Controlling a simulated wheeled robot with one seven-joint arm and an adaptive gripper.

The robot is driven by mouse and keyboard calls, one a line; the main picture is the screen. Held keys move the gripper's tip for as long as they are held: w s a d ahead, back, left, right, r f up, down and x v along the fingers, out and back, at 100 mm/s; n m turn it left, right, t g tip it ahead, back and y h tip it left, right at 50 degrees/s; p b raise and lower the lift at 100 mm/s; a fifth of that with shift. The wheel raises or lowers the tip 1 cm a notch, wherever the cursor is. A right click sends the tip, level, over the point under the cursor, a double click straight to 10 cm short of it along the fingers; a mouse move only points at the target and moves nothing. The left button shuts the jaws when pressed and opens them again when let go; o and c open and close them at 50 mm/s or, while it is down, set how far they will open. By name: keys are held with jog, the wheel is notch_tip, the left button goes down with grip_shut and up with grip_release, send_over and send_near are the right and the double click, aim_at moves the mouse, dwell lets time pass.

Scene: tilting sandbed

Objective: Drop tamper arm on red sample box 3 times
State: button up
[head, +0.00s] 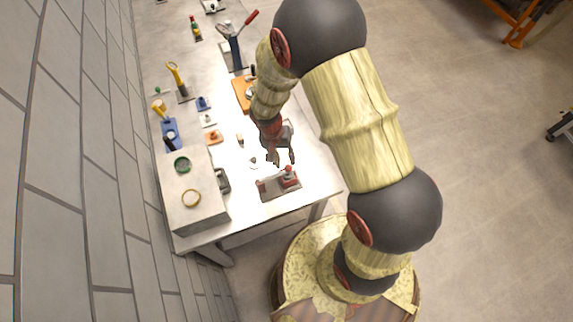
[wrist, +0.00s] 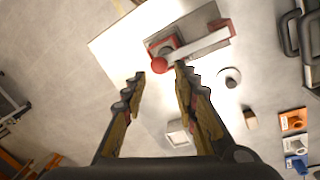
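The tamper stands near the table's front end in the head view (head: 268,188). In the wrist view it has a grey base plate (wrist: 222,44), a pale tamper arm (wrist: 204,45) running from a red post to a red knob (wrist: 160,65), and a red sample box (wrist: 164,45) by the knob end. The arm looks low and about level; whether it touches the box I cannot tell. My gripper (head: 284,161) is open and empty, pointing down close to the tamper. In the wrist view its fingertips (wrist: 160,74) lie on either side of the knob, apart from it.
A brick wall (head: 70,150) runs along the left. Open floor lies right.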

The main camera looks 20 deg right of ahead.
aim_at(288, 167)
jog(key=shift+s+d+f, duration=0.1)
jog(key=shift+d+f, duration=0.05)
jog(key=shift+f, duration=0.7)
jog(key=shift+s+d+f, duration=0.1)
jog(key=shift+d+f, duration=0.1)
jog(key=shift+f, duration=0.6)
jog(key=shift+d+f, duration=0.15)
jog(key=shift+f, duration=0.7)
jog(key=c, duration=0.3)
jog(key=c, duration=0.4)
grip_shut()
